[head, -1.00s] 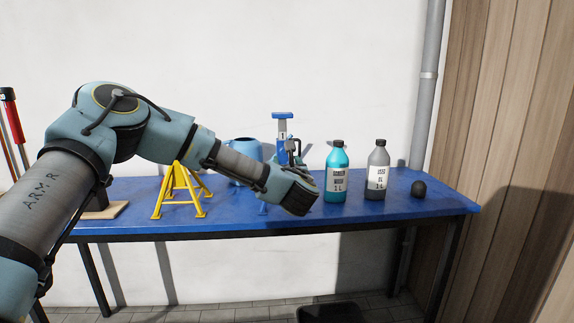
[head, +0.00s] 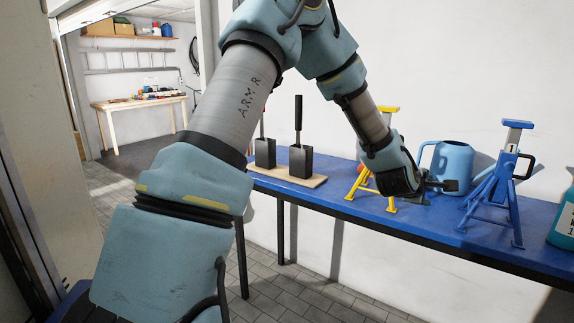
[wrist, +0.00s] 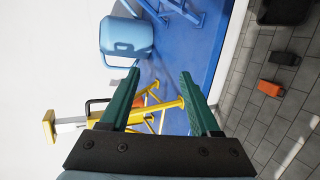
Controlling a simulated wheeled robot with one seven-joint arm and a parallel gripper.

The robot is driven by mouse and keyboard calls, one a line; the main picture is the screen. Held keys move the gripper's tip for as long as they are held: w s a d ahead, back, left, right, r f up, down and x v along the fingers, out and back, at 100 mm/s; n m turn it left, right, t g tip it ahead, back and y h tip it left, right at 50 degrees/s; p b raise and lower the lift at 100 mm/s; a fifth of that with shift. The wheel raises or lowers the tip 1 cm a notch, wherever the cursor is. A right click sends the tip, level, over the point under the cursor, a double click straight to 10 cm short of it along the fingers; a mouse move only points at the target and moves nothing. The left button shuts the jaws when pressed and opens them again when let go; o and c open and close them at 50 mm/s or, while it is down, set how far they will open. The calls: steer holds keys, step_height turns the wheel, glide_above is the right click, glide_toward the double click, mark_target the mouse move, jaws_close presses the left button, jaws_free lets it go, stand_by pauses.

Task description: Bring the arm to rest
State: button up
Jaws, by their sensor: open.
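My gripper (head: 446,186) is above the blue bench top, in front of the yellow stand and left of the blue watering can in the head view. In the wrist view my gripper (wrist: 160,74) has its two green fingers apart with nothing held between them. My arm reaches from the lower left up and over toward the bench. The yellow stand (head: 390,208) is partly hidden by my arm and gripper; in the wrist view the stand (wrist: 102,118) shows behind the fingers.
A second bench (head: 135,104) stands far back. Tiled floor lies below.

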steer(key=w+a+f+m+g+y, duration=0.2)
steer(key=a+m+y, duration=0.45)
steer(key=a, duration=1.85)
steer(key=s+a+m+g+y, duration=0.1)
steer(key=s+a, duration=0.3)
steer(key=a, duration=0.3)
steer(key=s+a+m+g+y, duration=0.1)
steer(key=s+a, duration=0.4)
steer(key=a, duration=0.3)
steer(key=s+a+f+m+g+y, duration=0.1)
steer(key=s+a, duration=0.3)
steer(key=a, duration=0.4)
steer(key=shift+s+m+g+y, duration=0.35)
steer(key=shift+m+g, duration=0.1)
steer(key=shift+g, duration=0.15)
steer(key=shift+w+d, duration=0.1)
